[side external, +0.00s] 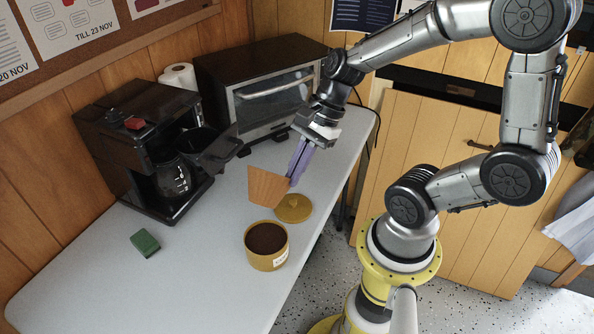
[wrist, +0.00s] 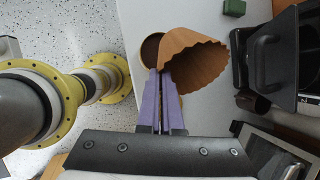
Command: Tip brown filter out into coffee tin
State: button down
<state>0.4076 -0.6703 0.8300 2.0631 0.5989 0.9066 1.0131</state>
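The brown filter (side external: 268,187) is a paper cone, held in the air above the table at the tips of the purple fingers of my gripper (side external: 292,180). In the wrist view the filter (wrist: 195,62) shows a wavy edge, and the fingers (wrist: 161,75) are close together at its edge. I cannot see whether anything is inside it. The coffee tin (side external: 266,262) is yellow-brown, open and upright, with dark grounds inside. It stands nearer the table's front than the filter, and apart from it. In the wrist view the tin (wrist: 150,50) is partly hidden behind the filter and fingers.
A yellow-brown lid (side external: 293,209) lies on the table behind the tin. A black coffee maker (side external: 130,150) with its basket out and a toaster oven (side external: 262,90) stand at the back. A green sponge (side external: 145,243) lies at the left. The front left of the table is clear.

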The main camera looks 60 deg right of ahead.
jog(key=shift+a+r+n+h, duration=0.15)
jog(key=shift+a+r+h, duration=0.2)
jog(key=shift+a+h, duration=0.3)
jog(key=shift+a+r+n+h, duration=0.15)
jog(key=shift+a+r+h, duration=0.25)
jog(key=shift+h, duration=0.45)
jog(key=shift+a+r+n+h, duration=0.1)
jog(key=shift+a+n+h, duration=0.1)
jog(key=shift+a+h, duration=1.1)
jog(key=shift+a+r+n+h, duration=0.15)
jog(key=shift+a+h, duration=0.7)
jog(key=shift+h, duration=0.85)
